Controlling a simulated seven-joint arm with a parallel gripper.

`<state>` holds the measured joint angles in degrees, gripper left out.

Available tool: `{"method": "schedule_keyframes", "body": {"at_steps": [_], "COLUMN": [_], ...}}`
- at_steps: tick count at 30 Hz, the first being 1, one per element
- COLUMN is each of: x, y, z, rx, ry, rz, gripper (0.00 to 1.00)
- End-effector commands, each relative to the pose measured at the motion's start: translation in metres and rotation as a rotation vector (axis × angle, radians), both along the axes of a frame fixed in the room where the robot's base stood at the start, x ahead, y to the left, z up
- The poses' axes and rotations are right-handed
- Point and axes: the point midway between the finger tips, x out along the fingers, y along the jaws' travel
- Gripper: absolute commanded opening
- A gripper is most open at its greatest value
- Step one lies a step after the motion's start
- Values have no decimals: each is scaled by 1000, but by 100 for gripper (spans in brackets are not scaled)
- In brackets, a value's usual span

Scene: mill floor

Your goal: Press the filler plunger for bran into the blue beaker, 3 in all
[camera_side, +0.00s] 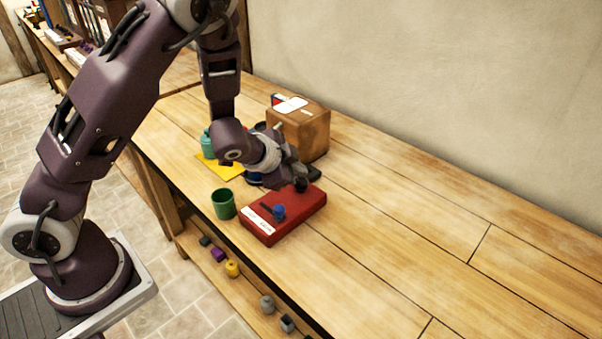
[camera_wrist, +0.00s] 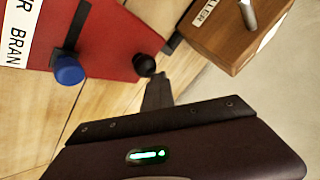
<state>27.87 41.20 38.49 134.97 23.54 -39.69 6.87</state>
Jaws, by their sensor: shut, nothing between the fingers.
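A red box (camera_side: 291,222) lies on the bench, its white label ending in "R BRAN" in the wrist view (camera_wrist: 100,35). It has a blue knob (camera_side: 279,211) and a black knob (camera_side: 301,185), which also show in the wrist view as blue (camera_wrist: 68,70) and black (camera_wrist: 145,65). My gripper (camera_wrist: 157,82) is shut and empty, its tip close to the black knob; I cannot tell if they touch. A dark blue object (camera_side: 254,180), perhaps the blue beaker, shows in part under my gripper; most of it is hidden.
A brown wooden box (camera_side: 312,135) with a metal rod and a label ending in "LLER" stands behind my gripper. A green cup (camera_side: 223,204) stands left of the red box. A teal bottle (camera_side: 207,146) stands by a yellow mat (camera_side: 226,172). The bench at right is clear.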

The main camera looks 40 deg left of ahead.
Motion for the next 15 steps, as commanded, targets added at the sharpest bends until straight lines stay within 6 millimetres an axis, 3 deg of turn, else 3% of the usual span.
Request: {"method": "schedule_keyframes", "body": {"at_steps": [15], "x": [-1], "y": [0], "z": [25], "rx": [0], "ry": [2], "rz": [1], "gripper": [0]}}
